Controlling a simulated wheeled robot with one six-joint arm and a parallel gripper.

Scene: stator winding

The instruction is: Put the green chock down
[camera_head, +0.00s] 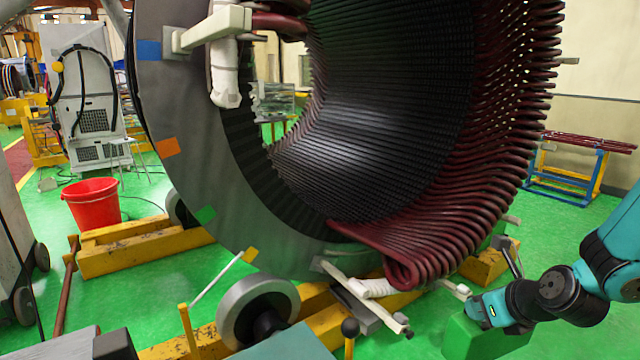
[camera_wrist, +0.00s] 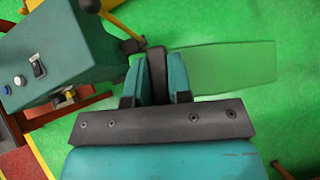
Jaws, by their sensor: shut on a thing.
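The green chock (camera_head: 478,343) is a block at the lower right of the head view, close in colour to the green floor. My gripper (camera_head: 482,311) is at its top and shut on it. In the wrist view my gripper (camera_wrist: 157,72) has its two teal fingers closed around a narrow dark part. The chock's green body (camera_wrist: 232,66) reaches out to the right of the fingers there. Its lower edge is cut off in the head view, so I cannot tell whether it touches the floor.
The large stator (camera_head: 190,150) with dark red coils (camera_head: 430,235) stands on yellow beams (camera_head: 150,248) and rollers (camera_head: 258,312), left of my gripper. A teal control box (camera_wrist: 65,55) is at the wrist view's upper left. Green floor (camera_head: 575,225) is open toward the blue rack (camera_head: 570,170).

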